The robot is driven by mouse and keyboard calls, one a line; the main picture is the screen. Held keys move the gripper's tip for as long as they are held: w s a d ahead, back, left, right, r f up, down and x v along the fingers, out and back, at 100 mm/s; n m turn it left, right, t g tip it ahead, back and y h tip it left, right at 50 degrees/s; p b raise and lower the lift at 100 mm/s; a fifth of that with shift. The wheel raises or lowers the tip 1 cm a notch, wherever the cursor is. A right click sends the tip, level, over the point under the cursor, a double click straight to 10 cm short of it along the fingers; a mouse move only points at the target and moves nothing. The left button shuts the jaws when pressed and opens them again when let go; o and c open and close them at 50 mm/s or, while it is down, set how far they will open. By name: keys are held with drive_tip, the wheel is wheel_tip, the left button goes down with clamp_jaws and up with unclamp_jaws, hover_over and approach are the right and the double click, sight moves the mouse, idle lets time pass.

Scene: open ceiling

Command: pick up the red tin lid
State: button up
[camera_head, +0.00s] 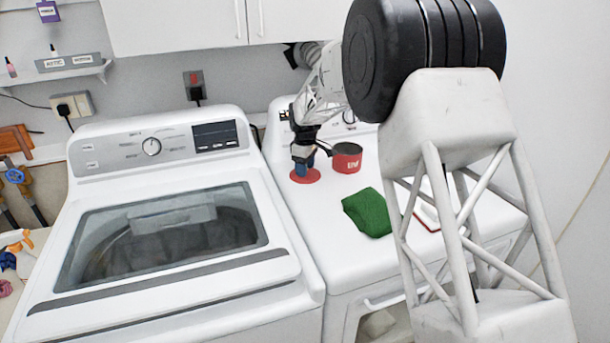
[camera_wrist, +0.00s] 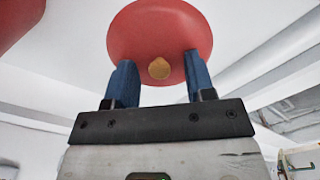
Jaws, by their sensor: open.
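The red tin lid (camera_head: 306,176) is a flat red disc lying on the white top of the right-hand machine. In the wrist view the lid (camera_wrist: 160,28) shows as a red disc with a small tan knob (camera_wrist: 159,68) near its lower edge. My gripper (camera_head: 303,168) is right over the lid in the head view. Its two blue fingers (camera_wrist: 158,66) are apart, one on each side of the knob, with a gap around it. I cannot tell whether the fingertips touch the lid.
A red tin (camera_head: 346,162) stands just right of the lid. A folded green cloth (camera_head: 368,212) lies in front, with a red-edged white item (camera_head: 428,216) partly hidden behind my arm. The washing machine (camera_head: 170,235) is at left. The white top (camera_head: 325,245) is clear toward the front.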

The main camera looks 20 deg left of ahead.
drive_tip(key=shift+c, duration=0.3)
clamp_jaws()
drive_tip(key=shift+r, duration=0.15)
drive_tip(key=shift+r, duration=1.75)
drive_tip(key=s+d, duration=0.3)
drive_tip(key=s, duration=0.1)
drive_tip(key=s+d+r, duration=0.1)
drive_tip(key=s+d, duration=0.2)
drive_tip(key=s, duration=0.1)
drive_tip(key=s+d, duration=0.3)
drive_tip(key=s, duration=0.1)
drive_tip(key=shift+s+d+r, duration=0.15)
drive_tip(key=shift+s+d, duration=0.05)
drive_tip(key=shift+s, duration=0.2)
